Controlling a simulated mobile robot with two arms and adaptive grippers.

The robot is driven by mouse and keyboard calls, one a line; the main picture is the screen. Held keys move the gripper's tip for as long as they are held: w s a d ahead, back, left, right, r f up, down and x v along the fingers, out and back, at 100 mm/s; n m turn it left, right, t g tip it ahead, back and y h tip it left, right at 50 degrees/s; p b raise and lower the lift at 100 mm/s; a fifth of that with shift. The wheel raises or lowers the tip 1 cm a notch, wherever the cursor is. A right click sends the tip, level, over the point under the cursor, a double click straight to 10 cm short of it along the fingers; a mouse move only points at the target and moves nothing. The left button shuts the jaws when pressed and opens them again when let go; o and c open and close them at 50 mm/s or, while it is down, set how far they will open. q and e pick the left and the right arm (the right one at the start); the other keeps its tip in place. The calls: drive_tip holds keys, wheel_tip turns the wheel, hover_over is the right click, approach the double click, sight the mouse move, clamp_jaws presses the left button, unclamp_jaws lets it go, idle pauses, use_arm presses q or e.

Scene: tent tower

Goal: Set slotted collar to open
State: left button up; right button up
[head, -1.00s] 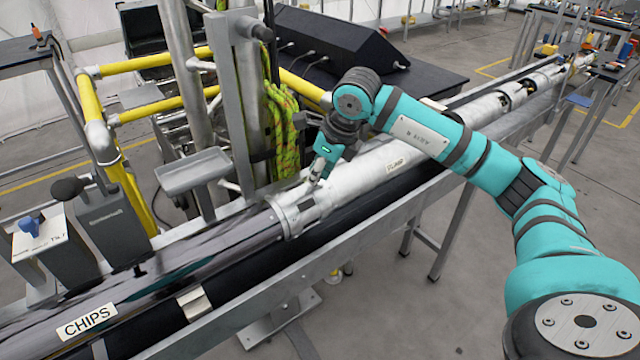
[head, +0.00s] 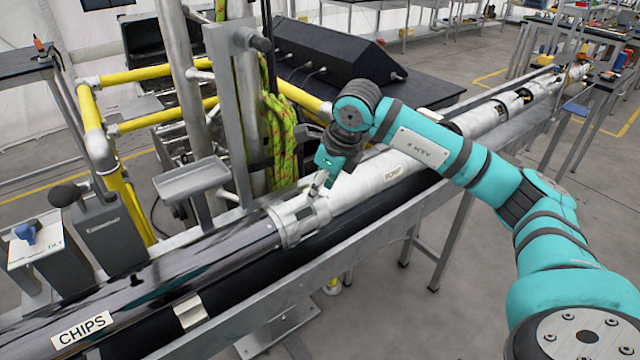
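My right gripper (head: 317,188) reaches down from the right arm to the upper right side of the collar. Its grey tip overlaps the collar in the picture and seems to touch it or its small projection. Whether the fingers are apart or closed on it is too small to tell. My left gripper is out of view.
The dark tube labelled CHIPS (head: 82,330) lies along a grey metal trough. A grey post with a small tray (head: 190,178) and a green-yellow rope (head: 283,140) stand behind the pipe. Yellow rails (head: 118,195) and a black console (head: 335,55) are farther back.

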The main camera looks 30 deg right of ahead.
drive_tip(key=shift+r, duration=0.25)
drive_tip(key=v, duration=1.1)
drive_tip(key=shift+s+r, duration=0.15)
drive_tip(key=shift+r, duration=0.1)
drive_tip(key=shift+d, duration=0.1)
